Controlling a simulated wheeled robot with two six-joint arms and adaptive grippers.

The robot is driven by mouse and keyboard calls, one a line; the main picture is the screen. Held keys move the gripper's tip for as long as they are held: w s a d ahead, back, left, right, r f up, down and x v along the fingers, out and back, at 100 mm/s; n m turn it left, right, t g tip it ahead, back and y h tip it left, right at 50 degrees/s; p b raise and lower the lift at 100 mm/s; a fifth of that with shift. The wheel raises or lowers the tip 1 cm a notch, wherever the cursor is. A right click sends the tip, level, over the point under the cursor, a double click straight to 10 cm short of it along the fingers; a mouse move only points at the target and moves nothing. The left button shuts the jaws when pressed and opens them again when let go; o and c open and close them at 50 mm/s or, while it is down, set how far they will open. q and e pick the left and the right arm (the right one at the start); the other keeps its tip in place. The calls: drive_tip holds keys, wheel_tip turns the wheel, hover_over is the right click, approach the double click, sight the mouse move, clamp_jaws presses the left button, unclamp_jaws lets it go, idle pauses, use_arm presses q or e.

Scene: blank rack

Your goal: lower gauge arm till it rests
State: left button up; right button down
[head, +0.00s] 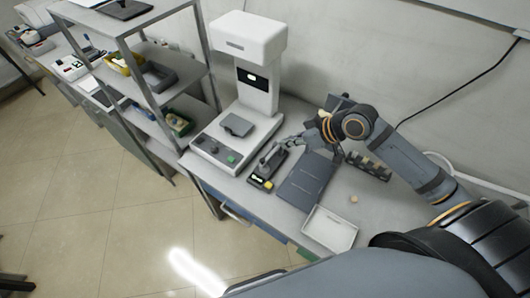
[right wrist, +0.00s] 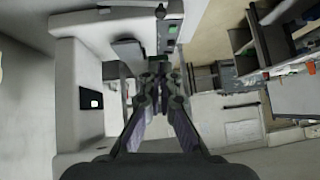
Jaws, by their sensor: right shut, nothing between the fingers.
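The gauge (head: 262,182) is a small dark device with a yellow-marked front, standing on the bench just right of the big white machine. Its grey arm (head: 271,158) shows above the base; I cannot tell whether it touches the base. My right gripper (head: 283,145) reaches in from the right, close to the rear of the gauge arm. In the right wrist view my right gripper (right wrist: 163,76) is shut with nothing between its fingers, and the fingers hide most of what lies beyond. Contact with the arm cannot be made out. My left gripper is not in view.
The white machine (head: 247,38) with its grey plate (head: 237,125) stands left of the gauge. A dark grey mat (head: 304,181), a white tray (head: 330,228) and a dark block rack (head: 369,166) lie to the right. A metal shelf (head: 152,50) stands at left.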

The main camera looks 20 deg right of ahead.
hover_over(270, 156)
drive_tip(key=s+a, duration=0.3)
wheel_tip(270, 156, down, 7)
drive_tip(key=f, duration=0.1)
drive_tip(key=f+p, duration=0.1)
drive_tip(key=f, duration=0.2)
drive_tip(key=shift+s+d+p, duration=0.2)
drive_tip(key=shift+s+p, duration=0.1)
drive_tip(key=shift+s, duration=0.05)
drive_tip(key=shift+s+a+f, duration=0.2)
drive_tip(key=shift+a+f, duration=0.05)
drive_tip(key=shift+f, duration=0.3)
drive_tip(key=shift+s+a+f, duration=0.2)
drive_tip(key=shift+f, duration=0.3)
drive_tip(key=shift+r, duration=0.1)
